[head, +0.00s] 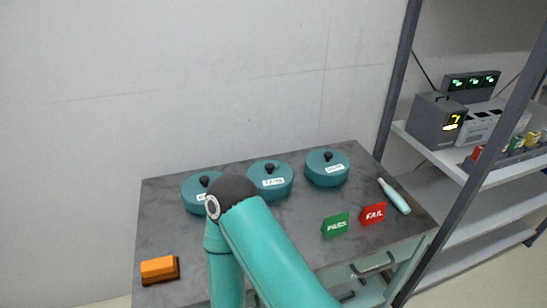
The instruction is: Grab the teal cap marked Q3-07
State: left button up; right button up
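Three round teal caps with black knobs and white labels stand in a row along the back of the grey cart top (165,235). The left cap (192,190) is partly hidden behind my teal arm. The middle cap (270,175) and the right cap (327,168) show almost whole. The label print is too small and blurred to read, so I cannot tell which one is marked Q3-07. My arm's dark elbow joint rises in front of the left and middle caps. Neither gripper can be made out in the head view.
A green PASS sign (335,225) and a red FAIL sign (373,214) stand at the right. A pale bottle-like object (395,196) lies near the right edge. An orange block (158,268) sits front left. A metal shelf (484,160) with devices stands at right.

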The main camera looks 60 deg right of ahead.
aim_at(324, 166)
jog(key=z, duration=0.75)
jog(key=i, duration=0.15)
jog(key=u, duration=2.25)
jog(key=k, duration=1.65)
jog(key=z, duration=1.1)
jog(key=k, duration=0.5)
jog(key=z, duration=0.2)
jog(key=i, duration=0.2)
jog(key=z, duration=0.2)
